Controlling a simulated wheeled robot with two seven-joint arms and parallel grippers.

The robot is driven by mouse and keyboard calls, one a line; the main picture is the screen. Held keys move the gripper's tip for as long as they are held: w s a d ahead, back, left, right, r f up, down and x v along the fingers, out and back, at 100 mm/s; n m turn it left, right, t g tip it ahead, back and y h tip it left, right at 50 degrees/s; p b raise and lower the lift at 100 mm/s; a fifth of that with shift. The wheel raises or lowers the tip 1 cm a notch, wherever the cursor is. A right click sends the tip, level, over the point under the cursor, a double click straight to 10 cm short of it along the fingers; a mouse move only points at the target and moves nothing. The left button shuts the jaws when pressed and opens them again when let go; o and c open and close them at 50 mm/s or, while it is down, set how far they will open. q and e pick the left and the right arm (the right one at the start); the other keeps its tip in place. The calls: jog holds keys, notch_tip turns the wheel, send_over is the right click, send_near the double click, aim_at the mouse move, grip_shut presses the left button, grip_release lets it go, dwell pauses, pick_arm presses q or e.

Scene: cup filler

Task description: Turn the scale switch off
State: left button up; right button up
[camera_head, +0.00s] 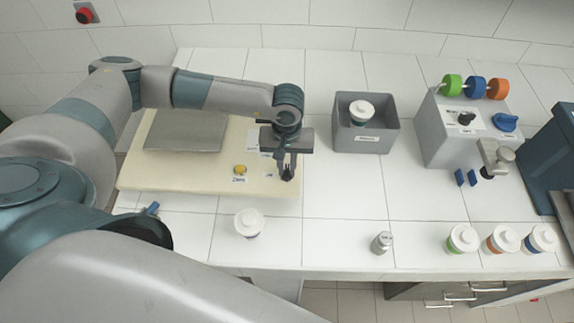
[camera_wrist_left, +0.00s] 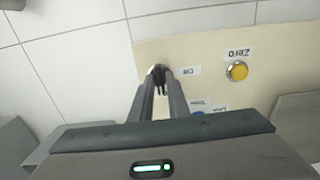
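The scale (camera_head: 130,180) is a cream slab with a grey plate (camera_head: 185,130) on top and a yellow Zero button (camera_head: 240,169), which also shows in the left wrist view (camera_wrist_left: 237,71). Its black switch (camera_head: 288,175) sits near the right front corner. My left gripper (camera_head: 284,166) points down at the switch. In the left wrist view its fingers (camera_wrist_left: 161,88) are close together, with the small black switch (camera_wrist_left: 160,73) between their tips. The fingers partly hide the switch, and its on or off position cannot be read. My right gripper is out of view.
A grey bin (camera_head: 366,139) holding a white-lidded cup (camera_head: 361,111) stands right of the scale. A white-lidded cup (camera_head: 249,222) and a small metal weight (camera_head: 382,242) stand near the front edge. A grey machine (camera_head: 455,132) with knobs is farther right; several lidded cups stand before it.

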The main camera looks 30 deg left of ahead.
pick_arm(q)
grip_shut()
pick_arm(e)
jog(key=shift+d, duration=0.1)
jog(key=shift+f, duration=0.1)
